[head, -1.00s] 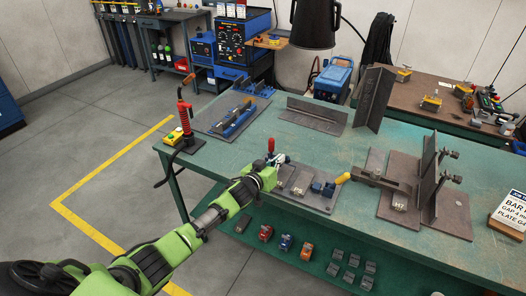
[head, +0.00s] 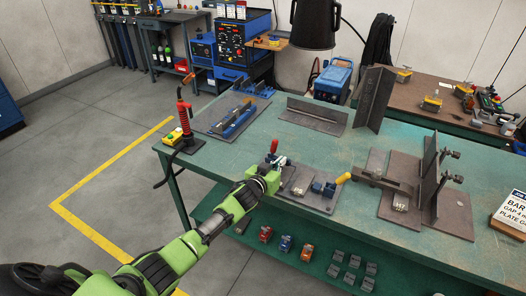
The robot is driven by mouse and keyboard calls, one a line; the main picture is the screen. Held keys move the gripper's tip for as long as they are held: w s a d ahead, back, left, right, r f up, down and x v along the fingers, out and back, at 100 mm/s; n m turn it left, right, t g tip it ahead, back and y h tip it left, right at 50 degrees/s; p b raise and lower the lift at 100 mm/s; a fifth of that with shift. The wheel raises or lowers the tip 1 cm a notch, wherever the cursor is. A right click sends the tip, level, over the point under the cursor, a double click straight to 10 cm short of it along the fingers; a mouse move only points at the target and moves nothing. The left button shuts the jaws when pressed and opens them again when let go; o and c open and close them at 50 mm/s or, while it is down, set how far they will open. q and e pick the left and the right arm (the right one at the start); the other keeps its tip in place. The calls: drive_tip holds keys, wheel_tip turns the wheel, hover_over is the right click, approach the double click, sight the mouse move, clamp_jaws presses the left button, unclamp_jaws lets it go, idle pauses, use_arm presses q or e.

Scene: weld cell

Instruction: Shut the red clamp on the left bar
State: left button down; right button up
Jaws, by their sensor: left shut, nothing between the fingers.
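The red clamp shows by its red handle (head: 274,146), which stands up at the left end of the plate fixture on the green table. My left gripper (head: 277,160) is right at this clamp and hides most of its body and the bar under it. The gripper is shut with nothing in it; I cannot tell whether it touches the handle. A second clamp, blue with a yellow handle (head: 327,186), sits at the right end of the fixture, its handle lying low to the right. Light bars (head: 301,182) lie between the clamps. My right gripper is not in view.
A steel fixture with upright plates (head: 430,185) stands on the right of the table (head: 330,150). A red-handled torch (head: 181,112) stands at the left corner. Angle steel (head: 315,112) lies behind. Several small clamps (head: 286,243) sit on the shelf below.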

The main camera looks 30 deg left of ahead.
use_arm(q)
drive_tip(key=shift+d+f+m, duration=0.1)
drive_tip(key=shift+f+m, duration=0.05)
drive_tip(key=shift+m, duration=0.15)
idle(0.6)
idle(1.1)
